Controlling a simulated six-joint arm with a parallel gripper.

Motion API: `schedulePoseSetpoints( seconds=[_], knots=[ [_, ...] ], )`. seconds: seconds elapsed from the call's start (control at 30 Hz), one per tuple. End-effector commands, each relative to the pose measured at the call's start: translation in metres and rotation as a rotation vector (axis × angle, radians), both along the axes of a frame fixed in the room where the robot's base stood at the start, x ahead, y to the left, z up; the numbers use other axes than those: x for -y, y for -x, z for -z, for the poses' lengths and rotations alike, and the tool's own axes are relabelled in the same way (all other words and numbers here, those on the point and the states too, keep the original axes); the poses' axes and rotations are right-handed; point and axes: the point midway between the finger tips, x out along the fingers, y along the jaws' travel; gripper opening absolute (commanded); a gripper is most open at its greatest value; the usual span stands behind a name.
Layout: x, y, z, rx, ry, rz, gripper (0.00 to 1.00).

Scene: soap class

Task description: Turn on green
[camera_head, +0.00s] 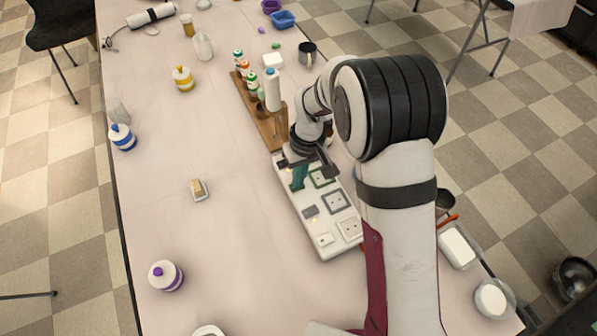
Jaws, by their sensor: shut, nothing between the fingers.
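A long white switch panel (324,243) lies on the table in front of my arm, with several square switches and sockets along it. A green-framed switch (322,178) is near its far end, and a green part (298,177) stands out just left of it. My gripper (311,164) is at this far end, pointing down close over the green parts. It is shut and empty. My wrist and fingers partly cover that end, so I cannot tell whether they touch the switch or which way the switch is set.
A wooden board (265,121) with several bottles stands just beyond the panel. A metal mug (307,53) is behind it. A sponge on a dish (199,189) and a purple-striped jar (165,275) stand to the left. The table left of the panel is mostly clear.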

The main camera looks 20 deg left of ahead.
Motion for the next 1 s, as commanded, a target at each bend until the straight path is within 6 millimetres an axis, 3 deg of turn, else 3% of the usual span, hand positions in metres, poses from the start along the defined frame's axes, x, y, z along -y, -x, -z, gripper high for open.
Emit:
schedulePoseSetpoints(
  seconds=[0.17, 0.4, 0.6, 0.8, 1.0],
  knots=[
    [0.002, -0.003, -0.026, 0.004, -0.002, 0.000, 0.00],
    [0.007, -0.009, -0.085, 0.006, -0.003, 0.001, 0.00],
    [0.011, -0.011, -0.123, 0.003, -0.001, 0.001, 0.00],
    [0.012, -0.012, -0.137, 0.001, -0.001, 0.001, 0.00],
    [0.012, -0.012, -0.138, 0.000, 0.000, 0.000, 0.00]
  ],
)
